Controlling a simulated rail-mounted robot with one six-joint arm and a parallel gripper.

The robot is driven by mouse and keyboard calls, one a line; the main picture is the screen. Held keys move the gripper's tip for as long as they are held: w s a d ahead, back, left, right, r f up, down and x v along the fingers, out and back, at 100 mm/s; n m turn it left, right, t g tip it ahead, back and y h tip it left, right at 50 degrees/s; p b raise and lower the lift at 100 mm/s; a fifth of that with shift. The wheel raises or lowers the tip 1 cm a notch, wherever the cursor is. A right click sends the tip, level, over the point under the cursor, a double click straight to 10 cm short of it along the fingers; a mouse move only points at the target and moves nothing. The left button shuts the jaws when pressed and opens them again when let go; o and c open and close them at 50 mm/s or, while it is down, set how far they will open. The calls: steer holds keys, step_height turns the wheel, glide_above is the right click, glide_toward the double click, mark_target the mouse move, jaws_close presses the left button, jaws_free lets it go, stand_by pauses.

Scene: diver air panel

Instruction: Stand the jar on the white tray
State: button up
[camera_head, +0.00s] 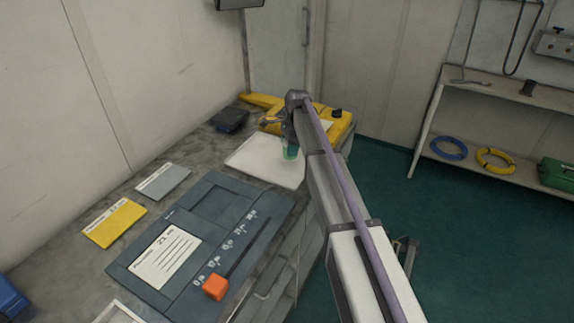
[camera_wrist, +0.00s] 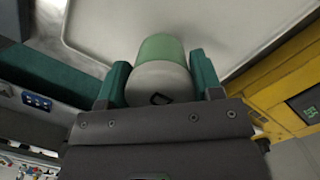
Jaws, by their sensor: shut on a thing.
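The jar (camera_wrist: 162,62) is a green cylinder with a pale grey end that carries a dark mark. It sits between the two green fingers of my gripper (camera_wrist: 162,85), which is shut on it. In the head view the jar (camera_head: 290,153) shows as a small green shape below my gripper (camera_head: 289,143), over the white tray (camera_head: 262,166). The tray lies flat on the grey counter, and its pale surface and rim also show in the wrist view (camera_wrist: 225,22). I cannot tell whether the jar touches the tray.
A yellow case (camera_head: 330,122) stands just behind and right of the tray. A dark box (camera_head: 230,120) is behind left. A dark panel with an orange block (camera_head: 215,287) lies in front, with yellow (camera_head: 114,222) and grey (camera_head: 163,181) cards left of it.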

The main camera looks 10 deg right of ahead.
step_height(320, 180, down, 4)
steer(key=b, duration=0.3)
steer(key=shift+b, duration=0.4)
steer(key=shift+r, duration=0.25)
steer(key=shift+c, duration=0.4)
steer(key=shift+f, duration=0.3)
steer(key=o, duration=1.1)
steer(key=shift+r, duration=0.1)
